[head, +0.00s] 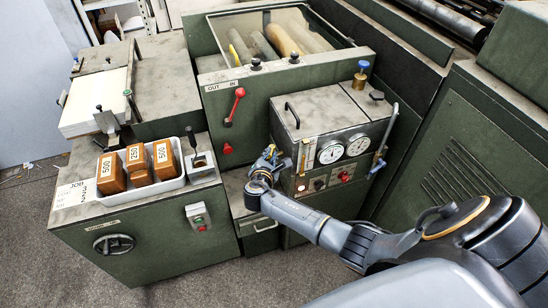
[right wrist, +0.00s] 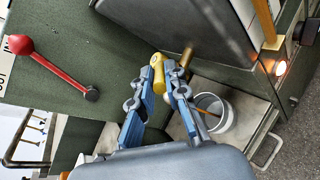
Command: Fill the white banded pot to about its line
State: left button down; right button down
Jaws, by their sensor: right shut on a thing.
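The white pot (right wrist: 212,116) stands upright on a pale shelf to the right of my right gripper's fingers in the right wrist view. A thin amber-brown streak shows in its mouth; I cannot tell whether it is a falling stream or something lying inside. The pot's band, line and level are not clear. A brass spout (right wrist: 187,58) sticks out of the green machine above it. My right gripper (right wrist: 163,78) is shut on a brass tap handle (right wrist: 157,72) beside the spout. In the head view the right gripper (head: 268,160) is at the machine's front and hides the pot.
An amber sight tube (right wrist: 264,18) runs beside a glowing lamp (right wrist: 280,68). A red-knobbed lever (head: 238,92) and two gauges (head: 343,150) are on the machine. A white tray (head: 172,184) with wooden blocks sits at left. A drawer handle (right wrist: 266,152) juts out near the pot.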

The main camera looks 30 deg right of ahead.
jog(key=shift+w+a+m+g+h+b, duration=0.3)
jog(key=shift+m+g+h+b, duration=0.3)
jog(key=shift+m+g+b, duration=0.35)
jog(key=shift+w+a+m+g+h+b, duration=0.15)
jog(key=shift+w+m+g+h+b, duration=0.2)
jog(key=shift+m+g+h+b, duration=0.45)
jog(key=shift+w+a+m+g+h+b, duration=0.3)
jog(key=shift+m+g+h+b, duration=0.1)
jog(key=shift+m+g+b, duration=0.75)
jog(key=c, duration=1.3)
grip_release()
jog(key=shift+c, duration=0.2)
jog(key=v, duration=1.2)
